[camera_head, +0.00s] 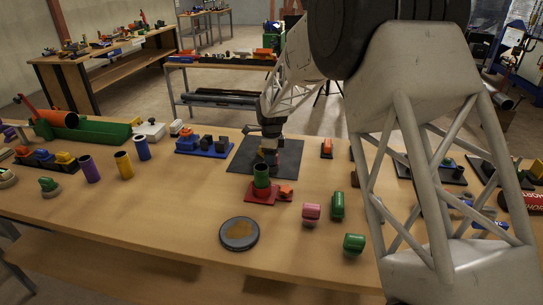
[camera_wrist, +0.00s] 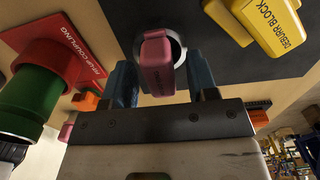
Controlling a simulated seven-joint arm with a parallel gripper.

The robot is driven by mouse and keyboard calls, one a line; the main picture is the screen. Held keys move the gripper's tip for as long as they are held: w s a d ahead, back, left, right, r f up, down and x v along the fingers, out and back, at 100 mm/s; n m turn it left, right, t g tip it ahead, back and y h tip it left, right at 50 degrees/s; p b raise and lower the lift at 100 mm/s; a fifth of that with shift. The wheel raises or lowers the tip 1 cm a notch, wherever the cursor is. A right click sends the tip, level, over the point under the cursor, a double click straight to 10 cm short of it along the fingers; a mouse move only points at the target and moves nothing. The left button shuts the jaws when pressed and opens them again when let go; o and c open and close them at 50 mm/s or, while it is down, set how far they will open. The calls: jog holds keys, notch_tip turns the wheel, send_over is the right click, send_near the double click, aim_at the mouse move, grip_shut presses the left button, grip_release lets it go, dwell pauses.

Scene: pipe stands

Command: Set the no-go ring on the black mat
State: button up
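The no-go ring shows in the wrist view as a pink handle (camera_wrist: 157,68) with a grey ring end (camera_wrist: 178,48) over the black mat (camera_wrist: 225,60). My gripper (camera_wrist: 162,80) has its two blue fingers on either side of the pink handle, with gaps visible beside it. Whether the ring touches the mat is hard to tell. In the head view my gripper (camera_head: 268,150) is low over the black mat (camera_head: 288,160), and the ring is mostly hidden there.
A red pipe coupling stand (camera_head: 262,196) with a green pipe (camera_head: 261,176) is just in front of the mat. A yellow deburr block (camera_wrist: 270,25) is close by in the wrist view. A blue tray (camera_head: 205,150) stands left of the mat; a round grey dish (camera_head: 239,234) lies nearer.

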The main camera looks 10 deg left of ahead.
jog(key=shift+r, duration=0.1)
notch_tip(320, 180, up, 12)
dwell(1.0)
dwell(0.7)
jog(key=s+d+r+n+t, duration=0.1)
jog(key=s+d+r+n, duration=0.4)
jog(key=s+d, duration=0.55)
jog(key=s+d+r+n, duration=0.3)
jog(key=s+d+r, duration=0.4)
jog(key=s+d, duration=0.4)
jog(key=s+d+f+n, duration=0.1)
jog(key=s+d+n, duration=0.2)
jog(key=s, duration=0.6)
jog(key=s+d+f+n+t, duration=0.1)
jog(key=s+d+f+n, duration=0.1)
jog(key=s+d, duration=0.4)
jog(key=s+d+f+n, duration=0.2)
jog(key=s+d+n, duration=0.2)
jog(key=s, duration=1)
jog(key=shift+d+n+t, duration=0.3)
jog(key=shift+d+n, duration=0.1)
jog(key=shift+d, duration=0.3)
